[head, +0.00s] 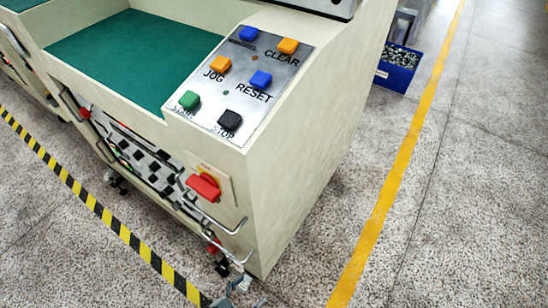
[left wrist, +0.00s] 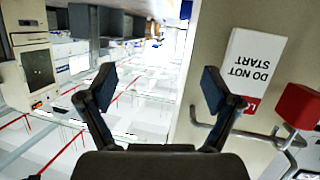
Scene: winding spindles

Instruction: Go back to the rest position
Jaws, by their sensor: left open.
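My left gripper (left wrist: 157,92) is open in the left wrist view, its two dark fingers apart with nothing between them. In the head view only a small grey piece at the bottom edge could be part of it, too little to judge. The cream machine (head: 300,150) has a sloped button panel (head: 240,85) with CLEAR, JOG, RESET, START and STOP buttons. A red rotary switch (head: 203,186) is on its front. In the wrist view the red switch (left wrist: 300,106) and an upside-down DO NOT START label (left wrist: 252,72) lie right of the fingers.
A metal handle (head: 215,218) sticks out below the red switch. A yellow-black striped floor line (head: 92,203) runs along the front, and a yellow line (head: 385,200) along the right. A blue bin (head: 397,70) stands behind. The floor at right is clear.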

